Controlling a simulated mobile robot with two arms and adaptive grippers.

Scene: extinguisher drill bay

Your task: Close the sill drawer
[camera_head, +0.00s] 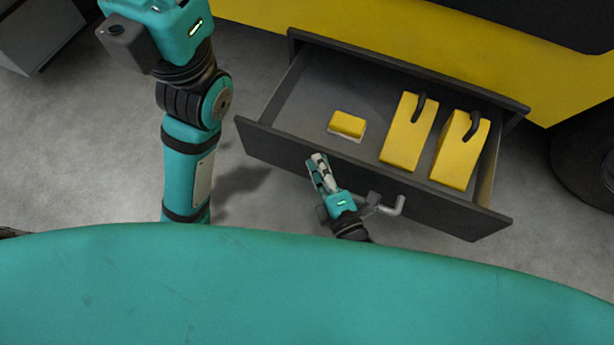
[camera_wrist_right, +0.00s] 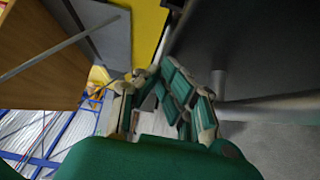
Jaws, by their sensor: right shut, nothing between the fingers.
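The sill drawer (camera_head: 290,155) is pulled out from the yellow body, with its dark grey front towards me. Its grey bar handle (camera_head: 400,206) sticks out from the front, partly hidden by my right wrist. My right gripper (camera_head: 319,163) is shut and empty at the drawer front, left of the handle. I cannot tell whether it touches the front. In the right wrist view, the fingers (camera_wrist_right: 155,74) point along the dark drawer front (camera_wrist_right: 240,45), and a grey bar, apparently the handle (camera_wrist_right: 275,108), is at right. My left arm shows at left; its gripper is out of view.
In the drawer lie a small yellow block (camera_head: 347,124) and two yellow wedges (camera_head: 408,135) (camera_head: 459,152) with black handles. A yellow vehicle body (camera_head: 350,30) stands behind, with a dark wheel (camera_head: 585,160) at right.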

